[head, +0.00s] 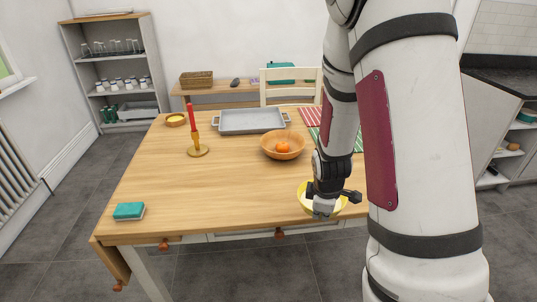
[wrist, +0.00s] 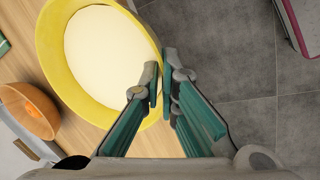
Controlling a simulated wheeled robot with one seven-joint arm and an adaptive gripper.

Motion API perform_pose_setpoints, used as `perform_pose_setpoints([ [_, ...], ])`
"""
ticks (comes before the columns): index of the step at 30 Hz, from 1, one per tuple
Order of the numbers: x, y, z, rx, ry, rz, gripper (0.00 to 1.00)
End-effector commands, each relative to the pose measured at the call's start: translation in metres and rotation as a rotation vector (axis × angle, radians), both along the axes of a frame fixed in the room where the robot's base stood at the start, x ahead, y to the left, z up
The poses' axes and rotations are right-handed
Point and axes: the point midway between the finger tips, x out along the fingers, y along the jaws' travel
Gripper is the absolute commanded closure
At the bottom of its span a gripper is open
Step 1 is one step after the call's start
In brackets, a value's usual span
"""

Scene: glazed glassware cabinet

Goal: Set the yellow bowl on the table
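The yellow bowl (head: 304,197) with a pale inside is at the front right of the wooden table (head: 215,195), by the table's front edge. In the wrist view the bowl (wrist: 62,60) fills the upper left. My gripper (head: 322,205) hides part of it in the head view. In the wrist view my gripper (wrist: 161,78) has its fingers close together at the bowl's right rim, one on the inner side and one outside, pinching the rim. The bowl looks about level. I cannot tell whether its base touches the tabletop.
A wooden bowl with an orange fruit (head: 283,147), a grey tray (head: 251,121), a red candle in a holder (head: 196,140) and a green sponge (head: 129,211) stand on the table. Striped mats (head: 311,117) lie at the right.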

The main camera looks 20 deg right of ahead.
Motion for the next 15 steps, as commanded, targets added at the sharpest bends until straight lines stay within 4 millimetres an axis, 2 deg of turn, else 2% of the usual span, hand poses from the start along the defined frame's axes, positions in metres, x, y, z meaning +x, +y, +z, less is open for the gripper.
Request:
perform_pose_setpoints([
  [5,0.022,-0.007,-0.003,-0.001,-0.003,0.008,1.0],
  [15,0.099,-0.026,-0.01,-0.002,-0.002,0.007,1.0],
])
